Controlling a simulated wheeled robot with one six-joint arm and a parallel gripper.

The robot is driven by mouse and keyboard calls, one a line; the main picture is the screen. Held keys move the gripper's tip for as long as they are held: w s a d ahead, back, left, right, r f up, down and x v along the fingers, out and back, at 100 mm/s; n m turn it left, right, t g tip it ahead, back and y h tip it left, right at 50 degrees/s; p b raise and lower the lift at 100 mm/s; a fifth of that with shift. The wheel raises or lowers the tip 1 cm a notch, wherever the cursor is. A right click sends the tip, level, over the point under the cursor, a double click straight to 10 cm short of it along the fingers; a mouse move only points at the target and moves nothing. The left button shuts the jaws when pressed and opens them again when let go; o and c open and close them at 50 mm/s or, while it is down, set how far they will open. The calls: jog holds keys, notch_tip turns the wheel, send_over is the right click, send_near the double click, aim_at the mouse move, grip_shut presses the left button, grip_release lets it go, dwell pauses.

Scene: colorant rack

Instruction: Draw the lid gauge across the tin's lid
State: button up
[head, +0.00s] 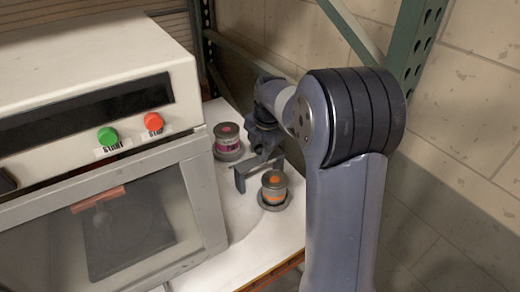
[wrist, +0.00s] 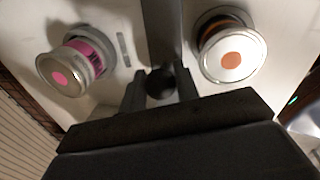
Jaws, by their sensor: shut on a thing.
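My gripper (head: 264,143) is shut on the lid gauge (head: 258,167), a dark grey bar with down-turned ends. In the wrist view my fingers (wrist: 160,88) close on its round dark knob, and its bar (wrist: 163,35) runs up the picture between two tins. The orange-marked tin (head: 274,187) stands upright in a dark round holder, just in front of the gauge; its silver lid (wrist: 231,52) is at right in the wrist view. The pink-marked tin (head: 228,138) stands behind, also in the wrist view (wrist: 80,62). The gauge appears apart from both lids.
A white oven-like machine (head: 90,140) with green and red buttons fills the left, close to the white shelf (head: 238,225). A green metal upright (head: 410,45) and block wall stand behind and right. The shelf's front left is bare.

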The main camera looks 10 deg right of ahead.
grip_shut()
jog(key=shift+s+d, duration=0.15)
jog(key=shift+s, duration=0.15)
jog(key=s+d+b, duration=0.1)
jog(key=s, duration=0.2)
jog(key=s+d+b, duration=0.1)
jog(key=s, duration=0.3)
jog(key=s+d+b, duration=0.1)
jog(key=s, duration=0.2)
jog(key=shift+s+d+b, duration=0.2)
jog(key=shift+s+b, duration=0.15)
jog(key=shift+b, duration=0.05)
jog(key=o, duration=0.9)
grip_release()
notch_tip(320, 180, up, 11)
jog(key=s+d, duration=0.1)
jog(key=shift+s+f, duration=0.15)
jog(key=shift+s, duration=0.25)
